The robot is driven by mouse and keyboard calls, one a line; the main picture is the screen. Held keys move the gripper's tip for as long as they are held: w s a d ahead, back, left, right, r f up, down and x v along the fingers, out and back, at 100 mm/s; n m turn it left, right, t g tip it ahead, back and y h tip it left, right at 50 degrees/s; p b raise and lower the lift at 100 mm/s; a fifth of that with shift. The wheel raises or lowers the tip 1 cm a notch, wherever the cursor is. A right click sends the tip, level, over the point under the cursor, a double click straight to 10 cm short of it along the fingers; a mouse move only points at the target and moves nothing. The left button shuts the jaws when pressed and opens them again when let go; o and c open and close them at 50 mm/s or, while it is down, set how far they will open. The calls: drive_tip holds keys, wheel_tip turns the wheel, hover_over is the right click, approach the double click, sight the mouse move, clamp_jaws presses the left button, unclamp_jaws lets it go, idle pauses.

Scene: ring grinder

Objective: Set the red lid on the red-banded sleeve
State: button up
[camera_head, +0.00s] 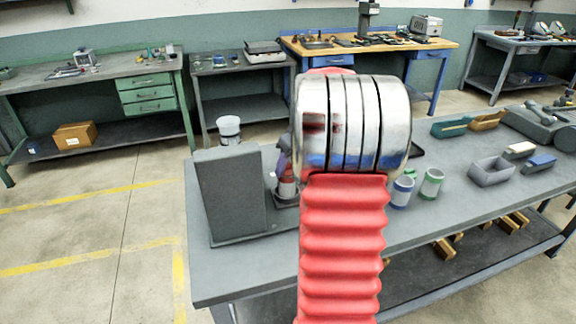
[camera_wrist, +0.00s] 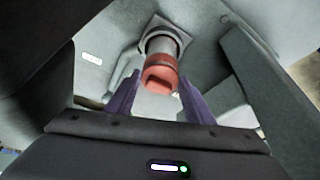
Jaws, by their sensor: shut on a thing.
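My gripper (camera_wrist: 160,95) has two purple fingers, on either side of the red lid (camera_wrist: 160,79) in the wrist view, and is shut on it. Just beyond the lid stands the red-banded sleeve (camera_wrist: 165,44), on a square base. The lid overlaps the sleeve in this view, so I cannot tell whether they touch. In the head view the red-banded sleeve (camera_head: 287,188) stands on a dark base at the left of the workbench, partly hidden by my red and silver arm. A bit of purple finger shows just above it; the lid is not clear there.
Right of my arm are a blue-banded sleeve (camera_head: 402,192), a green-banded sleeve (camera_head: 432,184) and a grey tray (camera_head: 491,173). The bench's front right is clear.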

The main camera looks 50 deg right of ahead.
drive_tip(key=o, duration=1.1)
drive_tip(key=shift+o, duration=0.3)
drive_tip(key=o, duration=0.5)
drive_tip(key=shift+s, duration=0.1)
drive_tip(key=shift+c, duration=0.2)
drive_tip(key=shift+r, duration=0.15)
drive_tip(key=shift+r, duration=3.35)
